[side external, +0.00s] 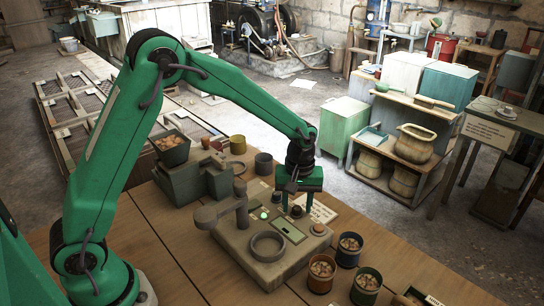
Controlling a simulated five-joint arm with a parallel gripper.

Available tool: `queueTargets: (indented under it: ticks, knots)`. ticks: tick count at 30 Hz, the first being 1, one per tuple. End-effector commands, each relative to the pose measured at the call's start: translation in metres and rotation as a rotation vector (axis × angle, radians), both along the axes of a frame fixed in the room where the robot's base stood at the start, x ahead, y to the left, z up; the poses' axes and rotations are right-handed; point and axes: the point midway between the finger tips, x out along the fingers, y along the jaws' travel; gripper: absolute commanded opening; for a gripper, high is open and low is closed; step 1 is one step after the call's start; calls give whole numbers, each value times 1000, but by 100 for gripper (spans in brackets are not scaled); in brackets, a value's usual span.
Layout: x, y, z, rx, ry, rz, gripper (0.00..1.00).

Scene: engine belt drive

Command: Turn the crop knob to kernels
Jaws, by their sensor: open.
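One knob (297,211) shows below and between the fingers of my gripper (297,206). Which is the crop knob, and any kernels mark, is too small to read. My gripper points down and is open, its green body just above the knobs. I cannot tell whether a finger touches a knob.
The box carries a grey post with an arm (222,208), a round ring (267,246) and a lit green button (263,213). Several cups of kernels or nuts, one red-brown (321,273), stand at its right. A grey block-like unit (200,180) and more cups stand behind.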

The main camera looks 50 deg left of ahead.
Motion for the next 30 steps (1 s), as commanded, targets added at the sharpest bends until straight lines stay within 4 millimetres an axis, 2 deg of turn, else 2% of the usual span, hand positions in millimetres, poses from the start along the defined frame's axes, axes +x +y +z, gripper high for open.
queueTargets:
  ticks: [9, 11, 16, 30]
  knots:
    - [0, 0, -2, 0, 0, 0, 42]
    - [0, 0, -2, 0, 0, 0, 33]
    - [0, 0, -2, 0, 0, 0, 0]
    - [0, 0, -2, 0, 1, -60, 0]
